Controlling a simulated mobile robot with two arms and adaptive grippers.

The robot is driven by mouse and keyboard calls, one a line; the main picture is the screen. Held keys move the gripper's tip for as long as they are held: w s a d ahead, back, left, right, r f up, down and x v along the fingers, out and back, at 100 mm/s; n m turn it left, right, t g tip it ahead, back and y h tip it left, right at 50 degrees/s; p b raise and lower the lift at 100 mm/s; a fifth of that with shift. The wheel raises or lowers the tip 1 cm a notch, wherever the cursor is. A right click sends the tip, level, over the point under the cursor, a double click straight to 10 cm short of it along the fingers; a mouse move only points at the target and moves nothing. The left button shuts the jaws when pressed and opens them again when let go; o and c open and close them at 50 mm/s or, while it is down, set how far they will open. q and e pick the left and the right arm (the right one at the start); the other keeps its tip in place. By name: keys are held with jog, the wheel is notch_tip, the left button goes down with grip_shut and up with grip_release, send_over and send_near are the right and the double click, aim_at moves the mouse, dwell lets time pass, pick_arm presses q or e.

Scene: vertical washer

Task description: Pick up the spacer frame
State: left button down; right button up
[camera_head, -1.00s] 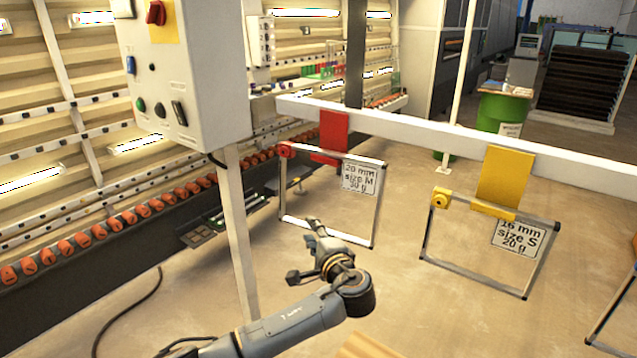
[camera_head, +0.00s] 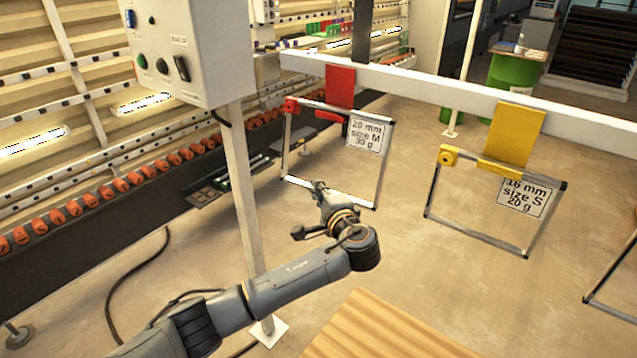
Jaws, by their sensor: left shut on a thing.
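A spacer frame (camera_head: 380,165) labelled 20 mm, size M, 30 g hangs from a red holder (camera_head: 340,86) on the white rail. It is a thin grey rectangle with a red clamp at its top left corner. My left gripper (camera_head: 318,190) is at the lower bar of this frame and is shut on it. The grip itself is small and partly hidden by the gripper body. A second spacer frame (camera_head: 478,236), labelled 16 mm, size S, 20 g, hangs from a yellow holder (camera_head: 515,138) to the right. My right gripper is not in view.
The white rail (camera_head: 430,88) crosses above the frames. A control box (camera_head: 185,50) on a white post (camera_head: 241,190) stands left of the gripper. Part of another frame (camera_head: 612,265) shows at the right edge. A ridged wooden surface (camera_head: 375,330) lies at bottom centre.

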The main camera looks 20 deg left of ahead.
pick_arm(q)
jog(key=shift+s+d+r, duration=0.25)
jog(key=shift+r, duration=0.05)
jog(key=s+d+r+b, duration=0.4)
jog(key=s+d+r, duration=0.3)
jog(key=s, duration=0.3)
jog(key=shift+s+d, duration=0.15)
jog(key=shift+d, duration=0.2)
jog(key=w+a+f+t+h+b, duration=0.25)
jog(key=a+f, duration=0.35)
jog(key=a, duration=0.6)
jog(key=shift+t, duration=0.25)
jog(key=shift+w+d+f+b, duration=0.15)
jog(key=shift+w+d+b, duration=0.35)
jog(key=shift+w, duration=0.75)
jog(key=shift+w+d+f+b, duration=0.25)
jog(key=shift+w+b, duration=0.55)
jog(key=shift+w, duration=0.45)
jog(key=shift+w+d+f+b, duration=0.1)
jog(key=shift+w+d+b, duration=0.4)
jog(key=shift+w, duration=0.75)
jog(key=shift+w+d+b, duration=0.25)
jog(key=shift+w, duration=0.6)
jog(key=shift+w+d+b, duration=0.2)
jog(key=shift+w+b, duration=0.1)
jog(key=shift+w, duration=0.5)
jog(key=shift+w+d+b, duration=0.25)
jog(key=shift+w, duration=0.6)
